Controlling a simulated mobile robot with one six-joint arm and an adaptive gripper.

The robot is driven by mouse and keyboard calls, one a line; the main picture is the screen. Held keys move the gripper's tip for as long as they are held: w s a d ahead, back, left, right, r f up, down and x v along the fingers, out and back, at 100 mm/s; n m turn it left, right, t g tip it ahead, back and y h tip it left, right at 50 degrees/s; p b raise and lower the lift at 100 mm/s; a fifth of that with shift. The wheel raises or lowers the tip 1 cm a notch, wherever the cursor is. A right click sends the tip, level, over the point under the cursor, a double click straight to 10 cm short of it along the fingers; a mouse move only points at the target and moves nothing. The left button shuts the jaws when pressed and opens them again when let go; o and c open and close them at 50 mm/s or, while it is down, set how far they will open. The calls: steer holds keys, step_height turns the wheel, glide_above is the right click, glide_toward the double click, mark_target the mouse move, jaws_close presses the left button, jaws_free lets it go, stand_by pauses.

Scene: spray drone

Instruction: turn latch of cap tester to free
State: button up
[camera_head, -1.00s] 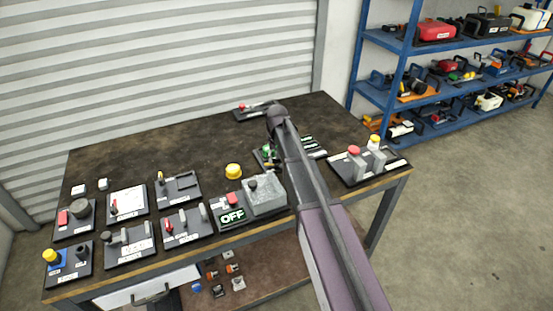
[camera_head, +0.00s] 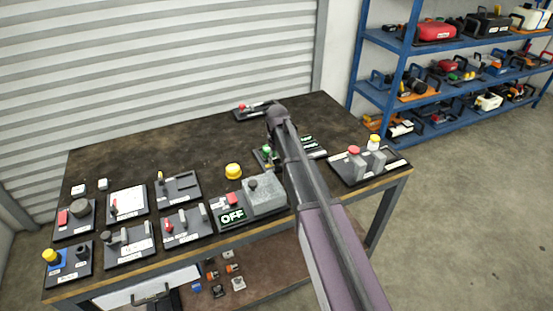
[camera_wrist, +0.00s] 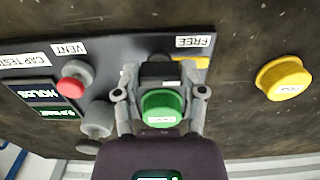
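The cap tester (camera_wrist: 50,60) is a dark plate with a "CAP TESTER" label, two small displays, one reading "HOLDS", and "VENT" and "FREE" labels. In the head view its display end (camera_head: 308,142) shows to the right of my arm. A green cap (camera_wrist: 162,106) sits between my fingers in the wrist view, with a black block (camera_wrist: 160,73) just beyond it. My gripper (camera_wrist: 160,85) has its fingers wide apart, one on each side of these; firm contact cannot be told. A yellow-orange strip (camera_wrist: 195,62) lies near "FREE". The latch is not clearly distinguishable, partly hidden by my gripper.
Beside the gripper are a red knob (camera_wrist: 74,88) on a grey base by "VENT" and a loose yellow cap (camera_wrist: 283,78). A grey box with an "OFF" display (camera_head: 232,216) stands left of my arm. The table's (camera_head: 190,138) back middle is clear.

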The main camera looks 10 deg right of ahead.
steer(key=o, duration=0.3)
steer(key=shift+m, duration=0.4)
